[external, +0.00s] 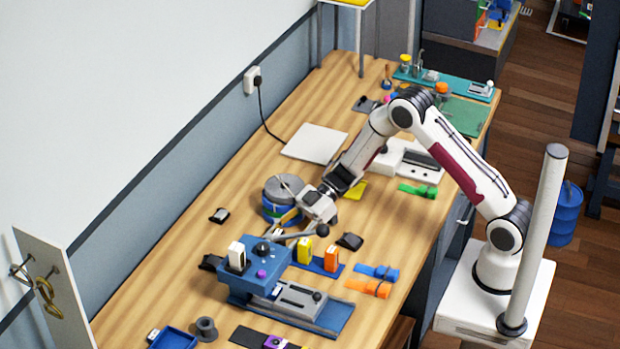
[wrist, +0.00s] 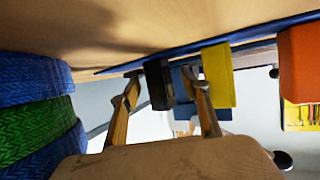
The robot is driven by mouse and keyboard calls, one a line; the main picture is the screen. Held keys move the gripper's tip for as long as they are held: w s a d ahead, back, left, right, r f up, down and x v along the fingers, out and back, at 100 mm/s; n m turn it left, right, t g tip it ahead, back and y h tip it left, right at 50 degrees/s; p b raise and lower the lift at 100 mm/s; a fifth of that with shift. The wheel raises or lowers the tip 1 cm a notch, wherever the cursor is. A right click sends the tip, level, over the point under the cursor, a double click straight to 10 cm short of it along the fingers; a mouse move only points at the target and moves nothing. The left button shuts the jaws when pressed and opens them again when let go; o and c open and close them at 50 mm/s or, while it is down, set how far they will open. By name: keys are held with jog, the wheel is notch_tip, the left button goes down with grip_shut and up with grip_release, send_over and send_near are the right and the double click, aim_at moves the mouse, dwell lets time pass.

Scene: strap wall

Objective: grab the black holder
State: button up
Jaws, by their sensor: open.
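A black block-like thing (wrist: 158,85), which may be the black holder, shows in the wrist view beyond and between my fingertips. Contact with them cannot be told. In the external view, small dark pieces lie left of the blue machine (external: 210,262), near the wall (external: 219,215) and right of the stack (external: 349,241); I cannot tell which matches it. My gripper (external: 281,225) is open, low over the table beside the blue and green stack. In the wrist view its two tan fingers (wrist: 160,98) are apart.
The blue and green stack (wrist: 35,110) is close at the left of the wrist view. A yellow block (wrist: 218,75) and orange block (wrist: 298,62) stand at the right. The blue machine (external: 257,272) has a long lever. Clear wood lies near the wall.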

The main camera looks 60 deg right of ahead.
jog(key=shift+w+a+f, duration=0.2)
jog(key=shift+a+f, duration=0.05)
jog(key=shift+a, duration=0.3)
jog(key=c, duration=1.3)
